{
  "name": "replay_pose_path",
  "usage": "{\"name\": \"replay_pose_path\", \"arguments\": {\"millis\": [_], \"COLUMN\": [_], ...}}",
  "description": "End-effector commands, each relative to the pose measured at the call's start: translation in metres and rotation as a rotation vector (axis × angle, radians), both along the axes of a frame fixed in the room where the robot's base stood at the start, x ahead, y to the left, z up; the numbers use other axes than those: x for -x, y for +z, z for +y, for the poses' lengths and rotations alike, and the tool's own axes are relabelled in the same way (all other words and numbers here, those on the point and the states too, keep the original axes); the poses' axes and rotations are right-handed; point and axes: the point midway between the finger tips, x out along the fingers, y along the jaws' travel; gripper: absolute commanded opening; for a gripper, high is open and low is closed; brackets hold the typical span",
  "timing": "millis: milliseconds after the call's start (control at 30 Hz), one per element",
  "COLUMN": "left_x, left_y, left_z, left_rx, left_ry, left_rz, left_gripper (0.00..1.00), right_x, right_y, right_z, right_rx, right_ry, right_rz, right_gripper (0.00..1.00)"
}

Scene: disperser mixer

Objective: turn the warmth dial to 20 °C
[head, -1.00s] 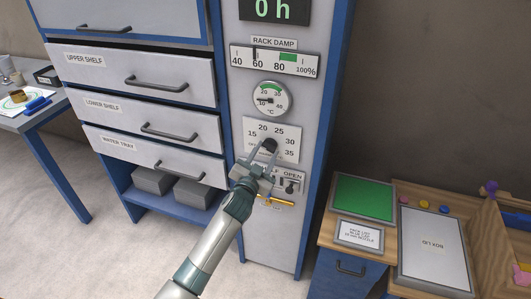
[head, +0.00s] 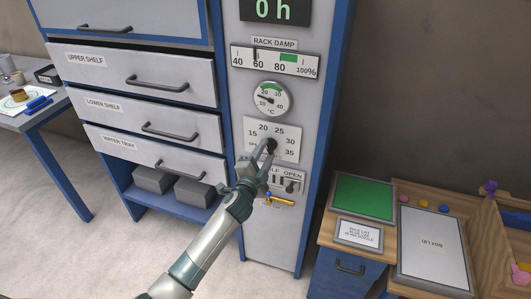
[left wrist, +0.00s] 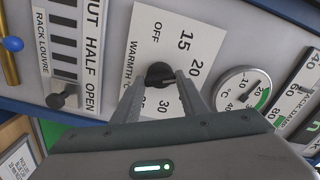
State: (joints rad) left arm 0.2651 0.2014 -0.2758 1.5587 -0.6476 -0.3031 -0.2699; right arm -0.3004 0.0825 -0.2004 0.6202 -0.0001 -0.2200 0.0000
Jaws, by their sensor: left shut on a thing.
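The warmth dial is a black knob (head: 270,145) on a white plate (head: 252,127) marked OFF, 15, 20, 25, 30 and 35. The knob (left wrist: 160,73) also shows in the left wrist view, with my fingertips on either side of it. My left gripper (head: 263,152) is shut on the knob. The fingers partly cover the plate, and I cannot read which mark the knob points at. My right gripper is not in view.
Below the dial are the rack louvre lever (head: 290,186), marked SHUT, HALF and OPEN, and a yellow handle (head: 278,200). Drawers with bar handles (head: 170,131) stand to the left. A wooden bench with a green panel (head: 364,197) stands to the right.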

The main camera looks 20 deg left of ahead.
Motion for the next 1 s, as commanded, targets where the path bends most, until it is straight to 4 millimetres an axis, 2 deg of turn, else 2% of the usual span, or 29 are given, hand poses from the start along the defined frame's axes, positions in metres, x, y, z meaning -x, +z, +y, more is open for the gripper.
{"name": "replay_pose_path", "arguments": {"millis": [467, 500, 567, 1000], "left_x": [-0.0001, -0.0001, -0.0001, 0.0038], "left_y": [0.0005, 0.0005, 0.0005, -0.0005], "left_z": [-0.0007, -0.0007, -0.0007, 0.0001], "left_rx": [-0.019, -0.019, -0.019, -0.019], "left_ry": [-0.001, -0.001, -0.001, 0.000], "left_rz": [-0.002, -0.001, -0.001, -0.001], "left_gripper": [0.17, 0.46, 0.58, 0.58], "right_x": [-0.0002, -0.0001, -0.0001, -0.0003], "right_y": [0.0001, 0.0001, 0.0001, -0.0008], "right_z": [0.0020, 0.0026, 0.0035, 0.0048], "right_rx": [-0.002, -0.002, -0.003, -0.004], "right_ry": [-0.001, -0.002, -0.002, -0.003], "right_rz": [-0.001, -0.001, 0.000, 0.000], "right_gripper": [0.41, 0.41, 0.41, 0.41]}}
